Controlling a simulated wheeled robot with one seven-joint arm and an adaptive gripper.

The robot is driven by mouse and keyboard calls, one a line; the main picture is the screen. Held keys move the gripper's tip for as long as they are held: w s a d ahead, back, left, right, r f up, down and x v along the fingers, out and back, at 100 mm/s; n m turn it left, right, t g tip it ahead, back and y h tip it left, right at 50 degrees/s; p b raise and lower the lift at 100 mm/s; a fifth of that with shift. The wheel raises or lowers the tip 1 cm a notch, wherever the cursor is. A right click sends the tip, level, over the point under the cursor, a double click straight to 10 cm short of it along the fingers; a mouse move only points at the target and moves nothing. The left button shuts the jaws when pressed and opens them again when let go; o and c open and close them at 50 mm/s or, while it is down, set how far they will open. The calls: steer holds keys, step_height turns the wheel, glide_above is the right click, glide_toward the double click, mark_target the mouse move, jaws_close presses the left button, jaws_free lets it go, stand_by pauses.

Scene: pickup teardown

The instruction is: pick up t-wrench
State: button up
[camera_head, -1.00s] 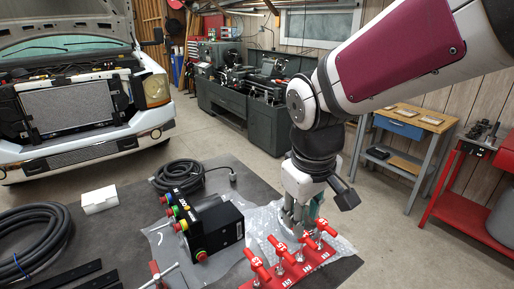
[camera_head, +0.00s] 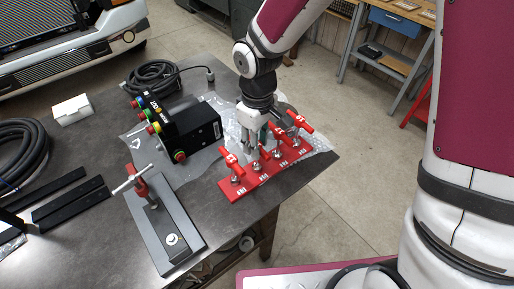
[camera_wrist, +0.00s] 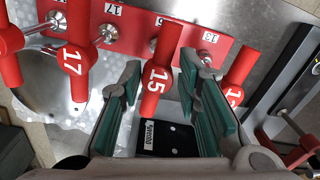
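Several red-handled T-wrenches stand in a row in a red rack (camera_head: 249,186). In the wrist view the handles carry numbers, including the 17 wrench (camera_wrist: 72,60), the 15 wrench (camera_wrist: 157,75) and the 13 wrench (camera_wrist: 238,75); the rack (camera_wrist: 136,22) lies behind them. My gripper (camera_head: 251,140) is low at the far side of the rack, partly hidden by the handles. It also shows in the wrist view (camera_wrist: 165,110), open, its teal-padded fingers on either side of the 15 handle. I see no clear contact with that handle.
A black control box (camera_head: 194,128) with coloured buttons stands left of the rack. A grey vise-like fixture with a T-bar (camera_head: 160,225) lies in front. A coiled cable (camera_head: 155,77) and bubble wrap (camera_head: 315,140) are nearby. The table's right edge is close to the rack.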

mark_target(257, 164)
steer(key=shift+w+f+p, duration=0.2)
steer(key=shift+f+p, duration=0.4)
steer(key=shift+f, duration=2.6)
jaws_close()
